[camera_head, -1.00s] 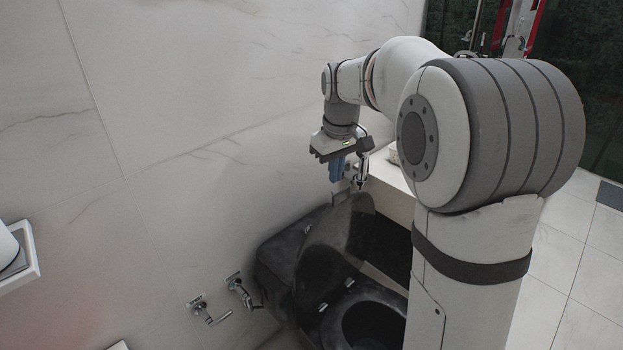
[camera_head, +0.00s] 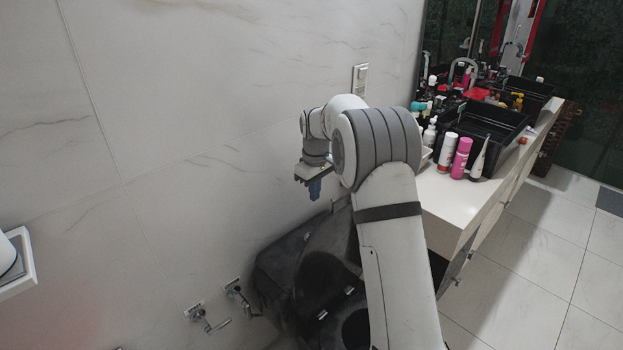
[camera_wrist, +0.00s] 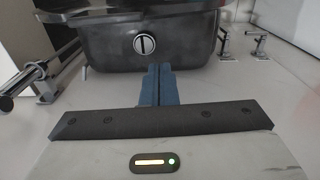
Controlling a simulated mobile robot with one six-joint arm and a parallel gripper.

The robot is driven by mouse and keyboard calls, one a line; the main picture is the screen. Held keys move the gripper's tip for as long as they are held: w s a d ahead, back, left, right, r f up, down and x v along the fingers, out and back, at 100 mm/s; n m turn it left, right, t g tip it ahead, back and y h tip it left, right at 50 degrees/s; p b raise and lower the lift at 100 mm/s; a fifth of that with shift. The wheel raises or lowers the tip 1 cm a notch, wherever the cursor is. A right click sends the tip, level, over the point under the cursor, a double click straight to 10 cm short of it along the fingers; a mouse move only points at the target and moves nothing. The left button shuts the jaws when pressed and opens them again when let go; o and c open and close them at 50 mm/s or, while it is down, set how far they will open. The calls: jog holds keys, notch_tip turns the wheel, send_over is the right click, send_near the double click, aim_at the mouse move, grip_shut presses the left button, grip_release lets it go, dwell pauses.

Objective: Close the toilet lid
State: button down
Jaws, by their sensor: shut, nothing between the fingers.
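The black toilet stands against the wall in the head view, partly covered by my arm. Its lid (camera_head: 328,255) is raised, leaning up at the cistern (camera_head: 272,268). The seat and bowl (camera_head: 354,330) show below it, with the bowl opening uncovered. My gripper (camera_head: 315,192) points down near the wall, above and beyond the cistern, apart from the lid. Its blue fingers are shut and empty. In the wrist view the shut fingers (camera_wrist: 157,78) point toward the black cistern (camera_wrist: 190,40), which has a round silver button (camera_wrist: 145,44).
A white counter (camera_head: 447,200) with black sinks, bottles and tubes stands on the right. Two metal wall valves (camera_head: 215,318) sit left of the toilet. A silver rail (camera_wrist: 40,75) shows at the left in the wrist view. Tiled floor (camera_head: 530,270) is clear at the right.

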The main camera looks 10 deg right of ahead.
jog(key=s+d+f, duration=0.2)
jog(key=s+f, duration=0.1)
jog(key=shift+d, duration=0.25)
